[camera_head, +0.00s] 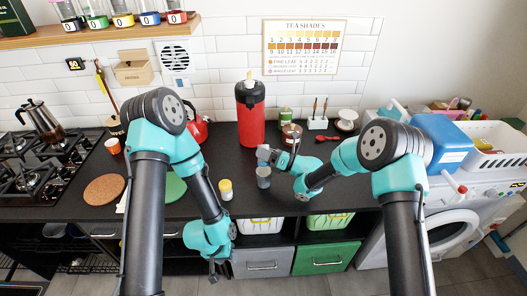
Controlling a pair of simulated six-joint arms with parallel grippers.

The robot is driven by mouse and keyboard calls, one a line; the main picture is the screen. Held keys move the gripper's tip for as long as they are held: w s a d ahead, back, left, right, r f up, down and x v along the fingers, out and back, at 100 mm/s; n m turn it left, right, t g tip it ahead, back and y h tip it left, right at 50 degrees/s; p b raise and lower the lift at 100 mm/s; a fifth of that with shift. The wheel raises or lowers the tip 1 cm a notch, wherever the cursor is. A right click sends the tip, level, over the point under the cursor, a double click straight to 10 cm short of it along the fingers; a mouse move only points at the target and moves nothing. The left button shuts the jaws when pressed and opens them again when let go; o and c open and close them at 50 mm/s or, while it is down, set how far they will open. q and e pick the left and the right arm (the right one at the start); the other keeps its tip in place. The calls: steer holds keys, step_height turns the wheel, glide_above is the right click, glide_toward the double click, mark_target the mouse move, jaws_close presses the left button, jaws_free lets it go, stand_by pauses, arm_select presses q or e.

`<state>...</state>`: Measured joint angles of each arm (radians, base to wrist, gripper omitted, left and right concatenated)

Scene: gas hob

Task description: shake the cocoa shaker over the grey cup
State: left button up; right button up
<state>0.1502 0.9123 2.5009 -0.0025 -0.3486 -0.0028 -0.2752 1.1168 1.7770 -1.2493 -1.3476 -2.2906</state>
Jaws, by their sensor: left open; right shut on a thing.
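The grey cup (263,180) stands upright on the dark counter near its front edge, at the middle of the view. My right gripper (268,156) is shut on a small blue-grey container (262,151), which appears to be the cocoa shaker. It is held just above and behind the cup in the picture; its tilt and exact height are hard to tell. The fingers partly hide it. My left gripper (214,272) is open and empty, hanging low in front of the drawers, away from the cup.
A white jar with a yellow lid (226,192) stands left of the cup. A tall red dispenser (250,115) and a brown jar (291,134) stand behind. A cork mat (104,189) and gas hob (45,165) are at left.

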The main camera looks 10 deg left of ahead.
mark_target(265, 146)
stand_by(0.4)
steer(key=shift+r, duration=1.75)
step_height(265, 146, down, 4)
steer(key=shift+r, duration=0.3)
